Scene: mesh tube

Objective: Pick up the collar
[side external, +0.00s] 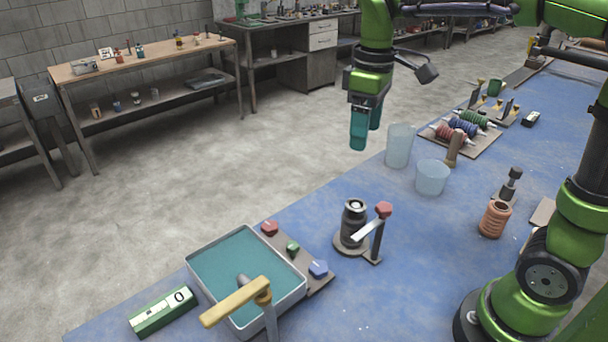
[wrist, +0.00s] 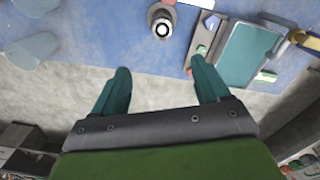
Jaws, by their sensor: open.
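My gripper (side external: 367,138) is open and empty, high above the floor beyond the table's far edge. Its two teal fingers are spread in the wrist view (wrist: 160,66), with only floor and table edge between them. No part is clearly marked as the collar. A dark ringed cylinder with a pale top opening (side external: 354,222) stands upright on a round base, beside a red-knobbed lever; it also shows in the wrist view (wrist: 161,27), beyond the fingertips. An orange ribbed hollow cylinder (side external: 495,219) stands on the table at the right. Neither is touched by my gripper.
Two clear cups (side external: 399,146) (side external: 432,177) stand near the gripper's side of the table. A teal-filled tray (side external: 247,262) with a yellow-handled tap (side external: 236,301) is at front left. Colored knobs (side external: 293,247) sit beside it. A spool rack (side external: 462,128) stands farther back.

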